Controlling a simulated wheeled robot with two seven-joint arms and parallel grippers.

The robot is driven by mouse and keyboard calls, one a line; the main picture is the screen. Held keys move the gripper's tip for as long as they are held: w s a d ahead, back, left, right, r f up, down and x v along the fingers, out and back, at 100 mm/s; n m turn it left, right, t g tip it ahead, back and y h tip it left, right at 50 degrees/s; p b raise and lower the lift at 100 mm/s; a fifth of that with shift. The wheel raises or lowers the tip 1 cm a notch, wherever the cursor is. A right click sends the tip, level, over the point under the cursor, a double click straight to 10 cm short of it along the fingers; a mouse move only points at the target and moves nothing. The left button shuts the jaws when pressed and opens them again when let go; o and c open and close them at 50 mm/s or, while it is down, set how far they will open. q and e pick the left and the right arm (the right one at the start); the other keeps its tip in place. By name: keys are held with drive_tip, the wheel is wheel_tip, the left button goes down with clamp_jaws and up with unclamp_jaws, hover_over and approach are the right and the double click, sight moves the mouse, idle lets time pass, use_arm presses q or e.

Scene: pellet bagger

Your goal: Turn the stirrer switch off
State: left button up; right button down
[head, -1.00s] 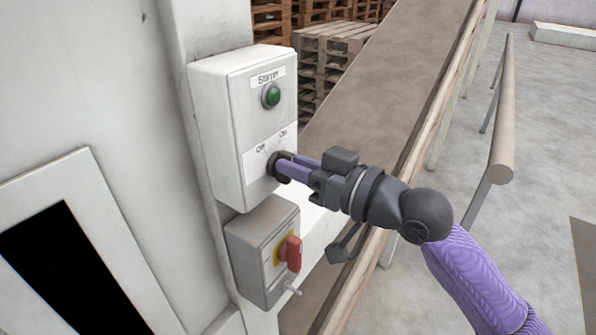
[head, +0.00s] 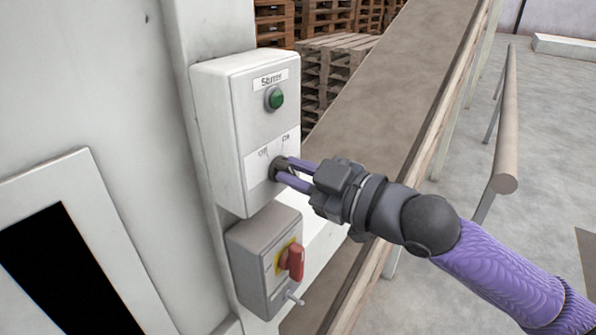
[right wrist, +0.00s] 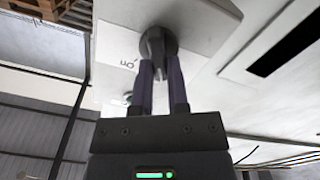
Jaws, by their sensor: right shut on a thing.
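The white stirrer box (head: 215,130) is fixed to the pale machine wall, with a "Stirrer" label and a green lamp (head: 274,98) at its top. Below the lamp is a black rotary switch (head: 279,162) on a white plate marked Off on the left and On on the right. My right gripper (head: 283,172) is shut on the switch knob, its purple fingers on either side of it. In the right wrist view the dark round knob (right wrist: 157,42) sits between the fingertips. The fingers partly hide the knob, so its exact pointing is hard to read. My left gripper is out of view.
A grey box with a red rotary handle (head: 293,262) on a yellow plate is just below the stirrer box. A sloping conveyor (head: 385,90) runs behind my right arm. A rail (head: 506,130) stands at the right, and wooden pallets (head: 330,70) are stacked behind.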

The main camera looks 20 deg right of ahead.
idle(0.5)
drive_tip(key=c, duration=0.6)
unclamp_jaws()
